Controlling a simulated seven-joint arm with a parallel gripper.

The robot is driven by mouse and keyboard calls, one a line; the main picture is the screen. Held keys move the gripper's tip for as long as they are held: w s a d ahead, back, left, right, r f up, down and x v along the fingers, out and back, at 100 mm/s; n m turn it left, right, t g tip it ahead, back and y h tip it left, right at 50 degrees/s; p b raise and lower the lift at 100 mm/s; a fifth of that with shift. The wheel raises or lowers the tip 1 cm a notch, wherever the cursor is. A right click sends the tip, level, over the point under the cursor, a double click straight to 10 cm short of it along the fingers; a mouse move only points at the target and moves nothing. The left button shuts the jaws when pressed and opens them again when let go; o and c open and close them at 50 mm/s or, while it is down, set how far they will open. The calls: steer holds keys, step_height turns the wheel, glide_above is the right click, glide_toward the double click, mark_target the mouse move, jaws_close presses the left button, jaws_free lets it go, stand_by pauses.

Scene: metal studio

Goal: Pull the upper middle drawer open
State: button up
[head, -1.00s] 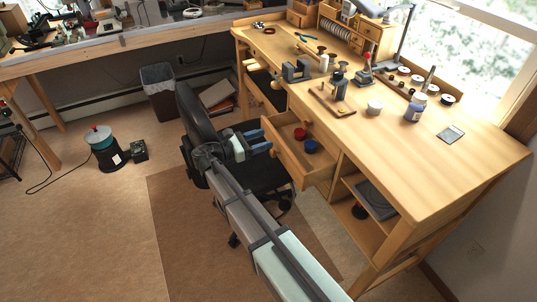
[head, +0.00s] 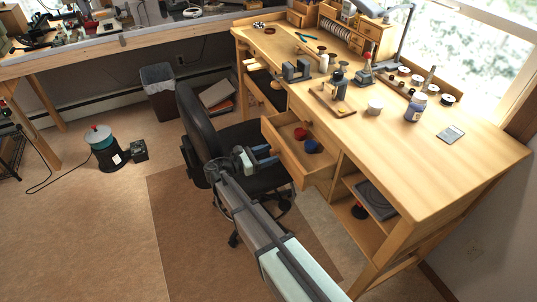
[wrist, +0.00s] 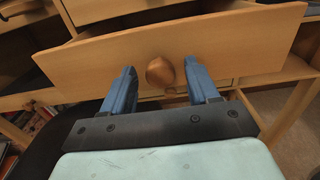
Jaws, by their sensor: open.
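The wooden drawer (head: 279,149) stands pulled out from the middle of the workbench, with a red and a blue item inside. In the wrist view its front panel (wrist: 240,45) spans the upper picture, with a round wooden knob (wrist: 160,71) near the centre. My gripper (head: 266,157) is just outside the drawer front in the head view. In the wrist view its blue fingers are open, one on each side of the knob, with gaps showing. The knob is hidden in the head view.
A black office chair (head: 205,125) stands close to the left of my gripper and the drawer. The workbench top (head: 420,165) above carries tools and jars. An open shelf compartment (head: 358,225) is to the right of the drawer. Floor is clear at the lower left.

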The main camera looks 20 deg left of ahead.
steer(key=shift+w+d, duration=0.15)
jaws_close()
stand_by(0.5)
